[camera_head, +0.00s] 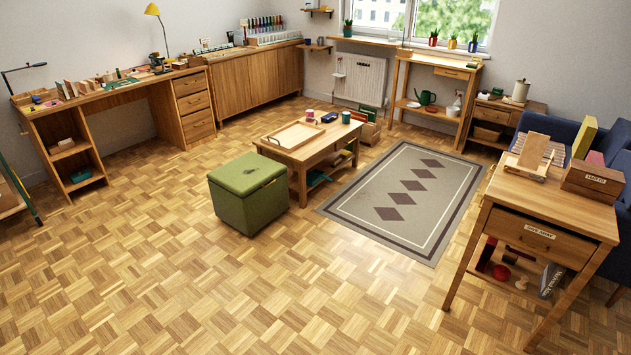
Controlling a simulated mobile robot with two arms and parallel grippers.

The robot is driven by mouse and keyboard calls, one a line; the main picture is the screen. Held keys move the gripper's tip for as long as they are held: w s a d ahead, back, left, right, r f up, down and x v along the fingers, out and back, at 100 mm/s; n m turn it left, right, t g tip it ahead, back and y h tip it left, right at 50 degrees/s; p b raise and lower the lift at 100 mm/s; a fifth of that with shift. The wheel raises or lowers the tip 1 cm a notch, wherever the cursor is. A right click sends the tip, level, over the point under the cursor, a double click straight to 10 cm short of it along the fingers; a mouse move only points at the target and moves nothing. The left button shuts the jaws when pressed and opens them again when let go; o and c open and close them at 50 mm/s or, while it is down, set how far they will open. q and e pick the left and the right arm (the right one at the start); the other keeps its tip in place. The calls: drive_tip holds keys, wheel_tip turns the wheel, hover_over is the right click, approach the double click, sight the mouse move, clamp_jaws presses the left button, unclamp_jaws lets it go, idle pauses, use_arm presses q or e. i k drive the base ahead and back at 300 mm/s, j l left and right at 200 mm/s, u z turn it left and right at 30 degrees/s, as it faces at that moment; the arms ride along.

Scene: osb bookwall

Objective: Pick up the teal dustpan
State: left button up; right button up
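I cannot make out a teal dustpan for certain. A small green-teal item (81,176) lies in the lower cubby of the long desk at the left, too small to identify. Another teal item (316,178) lies on the low shelf under the coffee table, partly hidden by the table's legs and top. Neither of my grippers is in view.
A green storage stool (249,192) stands beside the coffee table (318,150). A grey rug (400,226) lies to its right. A wooden side table (548,208) and blue sofa (617,160) stand at the right. The parquet floor (200,275) in front is clear.

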sight(314, 176)
drive_tip(key=i+l+z, duration=0.15)
drive_tip(key=i, duration=0.3)
drive_tip(key=i+l, duration=0.1)
drive_tip(key=i, duration=1.1)
drive_tip(key=i+u, duration=0.1)
drive_tip(key=i, duration=1.1)
drive_tip(key=i+l, duration=0.2)
drive_tip(key=i, duration=0.25)
drive_tip(key=i+l, duration=0.2)
drive_tip(key=i, duration=0.3)
drive_tip(key=i+l, duration=0.2)
drive_tip(key=i, duration=0.25)
drive_tip(key=i+l+u, duration=0.1)
drive_tip(key=i+l, duration=0.15)
drive_tip(key=i, duration=0.2)
